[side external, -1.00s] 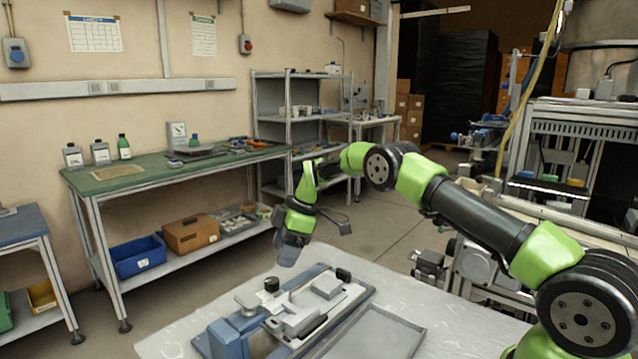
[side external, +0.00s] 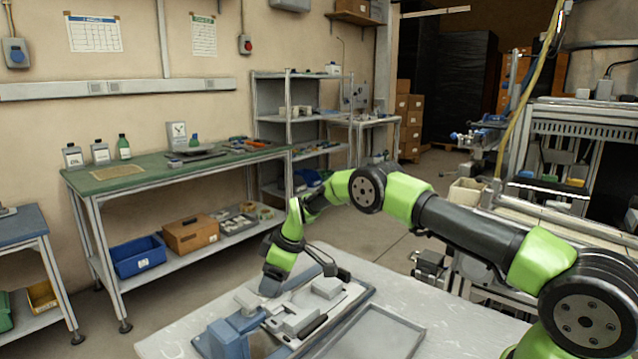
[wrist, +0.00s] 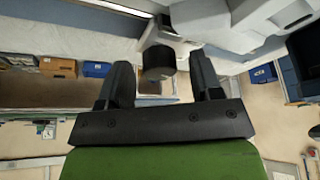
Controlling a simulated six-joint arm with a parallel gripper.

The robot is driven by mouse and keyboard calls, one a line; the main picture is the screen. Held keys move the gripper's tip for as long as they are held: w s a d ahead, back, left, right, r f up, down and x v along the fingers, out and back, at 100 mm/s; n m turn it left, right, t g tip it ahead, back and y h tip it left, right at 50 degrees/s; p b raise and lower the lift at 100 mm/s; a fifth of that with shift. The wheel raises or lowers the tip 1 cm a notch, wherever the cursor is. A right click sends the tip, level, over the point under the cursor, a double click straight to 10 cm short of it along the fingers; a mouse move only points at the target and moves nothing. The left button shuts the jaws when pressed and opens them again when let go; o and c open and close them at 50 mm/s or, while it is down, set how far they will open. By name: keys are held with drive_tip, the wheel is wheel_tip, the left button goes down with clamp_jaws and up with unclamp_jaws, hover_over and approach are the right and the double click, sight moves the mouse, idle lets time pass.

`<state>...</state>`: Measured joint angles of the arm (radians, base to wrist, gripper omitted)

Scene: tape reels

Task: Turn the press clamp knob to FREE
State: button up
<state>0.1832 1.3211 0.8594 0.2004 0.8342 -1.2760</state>
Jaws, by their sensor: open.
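A dark round knob (wrist: 158,62) shows between my gripper's fingers in the wrist view, with a gap on each side. It sits on the grey and blue press fixture (side external: 222,338) on the table. My gripper (side external: 270,288) is open, pointing down at the left part of the fixture, and hides the knob in the side view. Its two black fingers (wrist: 161,75) straddle the knob in the wrist view. I cannot tell how far down they reach beside it. No marking for the knob's position is readable.
A second dark knob (side external: 343,275) stands at the fixture's far right end. A shallow grey tray (side external: 402,328) lies to the right of the fixture on the pale table (side external: 460,335). The table is clear right of the tray.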

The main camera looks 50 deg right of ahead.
drive_tip(key=m+h, duration=0.1)
drive_tip(key=m, duration=0.2)
drive_tip(key=m+h, duration=0.1)
drive_tip(key=m, duration=0.2)
drive_tip(key=shift+a+t, duration=0.15)
drive_tip(key=shift+t, duration=0.25)
drive_tip(key=m+h, duration=0.1)
drive_tip(key=m, duration=0.2)
drive_tip(key=m+h, duration=0.1)
drive_tip(key=m, duration=0.1)
drive_tip(key=shift+a+m+h, duration=0.1)
drive_tip(key=shift+m+h, duration=0.2)
drive_tip(key=shift+m, duration=0.1)
drive_tip(key=s+a+r, duration=0.1)
drive_tip(key=s+r, duration=0.4)
drive_tip(key=r, duration=0.3)
drive_tip(key=s+a+r+y, duration=0.1)
drive_tip(key=s+r, duration=0.4)
drive_tip(key=r, duration=0.3)
drive_tip(key=s+a+r, duration=0.1)
drive_tip(key=s+r, duration=0.5)
drive_tip(key=r, duration=0.3)
drive_tip(key=shift+a+t+y, duration=0.25)
drive_tip(key=shift+t+y, duration=0.05)
drive_tip(key=shift+t, duration=0.1)
